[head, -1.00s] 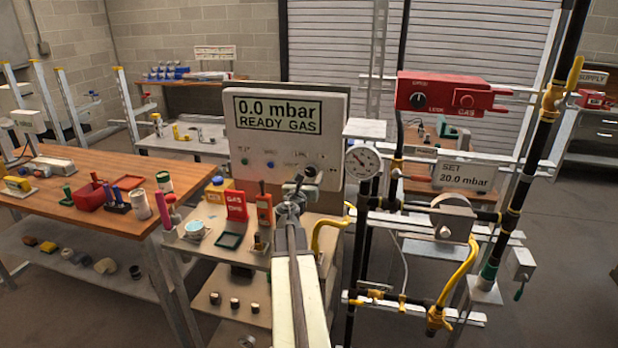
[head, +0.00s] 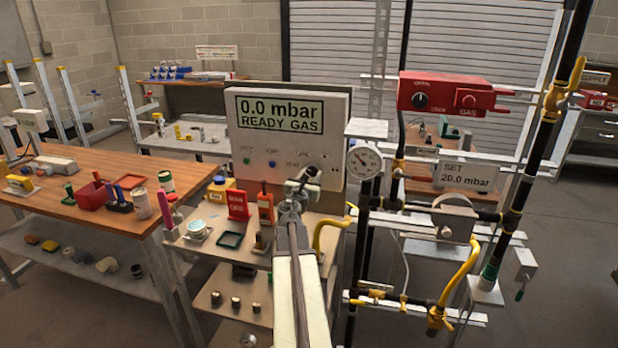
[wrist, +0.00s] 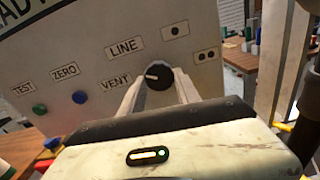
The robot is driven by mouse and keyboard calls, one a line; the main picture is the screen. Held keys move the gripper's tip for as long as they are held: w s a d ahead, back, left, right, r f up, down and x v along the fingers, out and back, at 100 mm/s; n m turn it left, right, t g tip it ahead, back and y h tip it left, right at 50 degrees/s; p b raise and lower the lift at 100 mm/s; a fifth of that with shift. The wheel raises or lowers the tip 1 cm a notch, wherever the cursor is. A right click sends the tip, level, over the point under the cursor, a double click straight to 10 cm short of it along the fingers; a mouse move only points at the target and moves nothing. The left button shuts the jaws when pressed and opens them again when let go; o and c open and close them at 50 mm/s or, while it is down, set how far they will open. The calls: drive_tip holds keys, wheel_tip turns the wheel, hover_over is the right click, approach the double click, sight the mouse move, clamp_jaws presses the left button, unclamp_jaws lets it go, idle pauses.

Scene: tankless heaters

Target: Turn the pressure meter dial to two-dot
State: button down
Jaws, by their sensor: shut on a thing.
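The pressure meter (head: 286,145) is a pale box reading "0.0 mbar READY GAS". Its black dial (wrist: 158,75) has a white pointer mark aimed left in the wrist view, between the LINE label (wrist: 124,46) and VENT label (wrist: 115,82). In the head view, my gripper (head: 306,179) covers most of the dial.
Blue and green buttons (wrist: 79,97) sit left of the dial. A round gauge (head: 363,161) and black and yellow pipework (head: 460,270) stand close on the right. A red GAS box (head: 455,93) is above. Small items crowd the bench below, including a red stand (head: 238,205).

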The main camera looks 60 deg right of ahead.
drive_tip(key=m, duration=0.6)
drive_tip(key=shift+d, duration=0.1)
drive_tip(key=m, duration=0.6)
drive_tip(key=shift+w+r, duration=0.1)
drive_tip(key=shift+r, duration=0.05)
drive_tip(key=m, duration=0.6)
drive_tip(key=shift+r+m, duration=0.1)
drive_tip(key=shift+m, duration=0.3)
drive_tip(key=m, duration=0.6)
drive_tip(key=shift+p, duration=0.35)
drive_tip(key=shift+m, duration=0.4)
drive_tip(key=c, duration=0.9)
unclamp_jaws()
drive_tip(key=shift+o, duration=0.2)
